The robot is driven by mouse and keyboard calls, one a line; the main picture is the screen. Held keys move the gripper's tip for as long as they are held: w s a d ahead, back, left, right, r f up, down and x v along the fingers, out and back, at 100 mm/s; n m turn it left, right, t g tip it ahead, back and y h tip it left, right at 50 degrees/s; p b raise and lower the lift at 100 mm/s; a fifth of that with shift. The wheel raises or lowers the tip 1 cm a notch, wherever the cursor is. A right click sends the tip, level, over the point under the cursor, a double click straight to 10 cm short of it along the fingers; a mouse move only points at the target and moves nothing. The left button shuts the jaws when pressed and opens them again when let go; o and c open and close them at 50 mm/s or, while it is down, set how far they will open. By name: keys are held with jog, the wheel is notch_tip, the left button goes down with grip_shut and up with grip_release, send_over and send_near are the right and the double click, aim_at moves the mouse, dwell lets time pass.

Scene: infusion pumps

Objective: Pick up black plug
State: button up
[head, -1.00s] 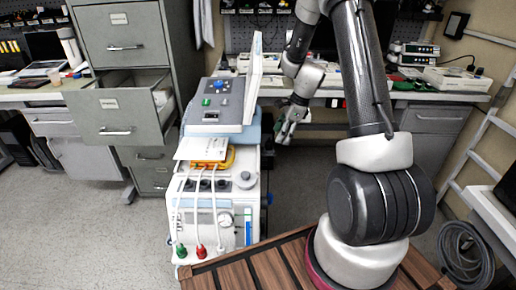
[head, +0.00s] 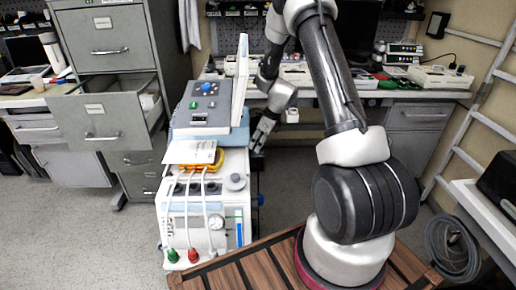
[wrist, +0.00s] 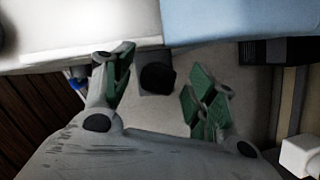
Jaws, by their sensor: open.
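A small dark, roughly square piece (wrist: 156,78), which looks like the black plug, shows in the wrist view between my fingers, against a grey surface. My gripper (wrist: 160,85) is open, with one green-padded finger on each side of it; no contact is visible. In the head view my gripper (head: 260,140) is low beside the far right side of the white medical machine (head: 225,182). I cannot make out the plug in the head view; the machine seems to hide that area.
The machine carries a blue-grey console (head: 207,105); red and green plugs hang on white leads at its front. A grey cabinet (head: 105,50) with an open drawer stands left. A workbench (head: 340,93) runs behind. A coiled hose (head: 453,245) lies right.

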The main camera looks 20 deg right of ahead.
jog(key=shift+c, duration=0.2)
grip_shut()
jog(key=shift+r, duration=0.1)
jog(key=shift+r, duration=0.55)
notch_tip(320, 180, up, 2)
jog(key=shift+r, duration=0.2)
jog(key=s+d, duration=1.2)
jog(key=shift+w+a+v, duration=0.15)
jog(key=shift+v, duration=1.1)
jog(key=shift+w+a+v, duration=0.1)
jog(key=shift+a+v, duration=0.05)
jog(key=shift+v, duration=1.05)
